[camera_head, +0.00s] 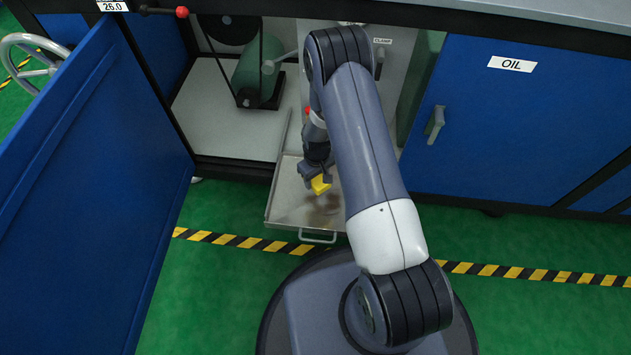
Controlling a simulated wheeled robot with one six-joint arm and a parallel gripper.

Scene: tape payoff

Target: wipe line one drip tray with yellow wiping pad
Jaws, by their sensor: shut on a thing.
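The drip tray (281,207) is a shallow metal tray with a front handle, pulled out from the open cabinet. A brown stain (327,203) lies on its floor, partly hidden by my arm. My gripper (316,178) is over the tray, shut on the yellow wiping pad (321,185). The pad is left of and just behind the stain in the picture. I cannot tell whether the pad touches the tray floor. My arm hides the tray's right side.
An open blue door (90,190) stands at the left. A closed blue door labelled OIL (470,125) is at the right. Inside the cabinet is a green cylindrical motor (258,75). A yellow-black floor stripe (222,239) runs past the tray front. Green floor lies clear at the right.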

